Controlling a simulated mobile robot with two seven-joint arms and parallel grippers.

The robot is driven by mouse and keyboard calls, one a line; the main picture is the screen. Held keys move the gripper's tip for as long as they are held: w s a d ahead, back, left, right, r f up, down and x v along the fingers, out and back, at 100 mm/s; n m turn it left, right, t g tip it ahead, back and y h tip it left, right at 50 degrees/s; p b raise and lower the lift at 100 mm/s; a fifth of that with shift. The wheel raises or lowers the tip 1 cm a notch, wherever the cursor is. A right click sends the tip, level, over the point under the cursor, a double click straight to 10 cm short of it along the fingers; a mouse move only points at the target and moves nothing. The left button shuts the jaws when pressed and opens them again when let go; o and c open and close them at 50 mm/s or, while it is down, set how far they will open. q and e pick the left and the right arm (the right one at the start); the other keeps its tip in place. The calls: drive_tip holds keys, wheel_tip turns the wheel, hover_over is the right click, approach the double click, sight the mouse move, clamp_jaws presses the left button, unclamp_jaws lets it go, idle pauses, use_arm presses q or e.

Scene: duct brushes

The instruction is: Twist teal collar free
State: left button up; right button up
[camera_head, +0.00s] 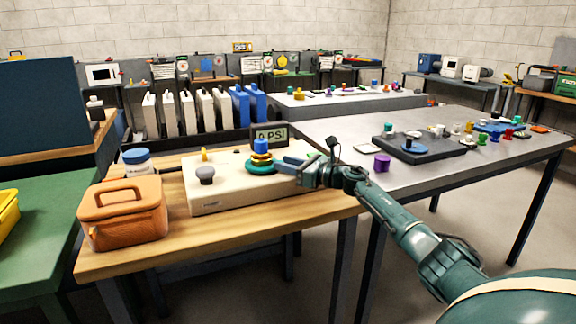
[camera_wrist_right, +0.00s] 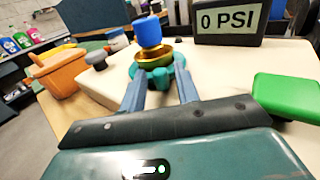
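The teal collar (camera_head: 262,167) sits on top of the cream box (camera_head: 222,193), under a brass ring (camera_head: 261,156) and a blue cap (camera_head: 261,146). In the right wrist view the collar (camera_wrist_right: 160,77) shows between and beyond my fingers, with the brass ring and blue cap upright above it. My right gripper (camera_head: 283,164) comes in from the right at collar height. Its two blue-grey fingers (camera_wrist_right: 160,84) are apart, with their tips at the collar's near side. I cannot tell whether they touch it. My left gripper is not in view.
A display reading 0 PSI (camera_head: 271,136) stands behind the collar. A grey knob (camera_head: 205,175) is on the box's left part. A green block (camera_wrist_right: 288,96) lies right of my fingers.

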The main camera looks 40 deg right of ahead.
drive_tip(key=shift+o, duration=0.8)
drive_tip(key=shift+s, duration=0.2)
drive_tip(key=v, duration=1.3)
drive_tip(key=shift+w, duration=0.1)
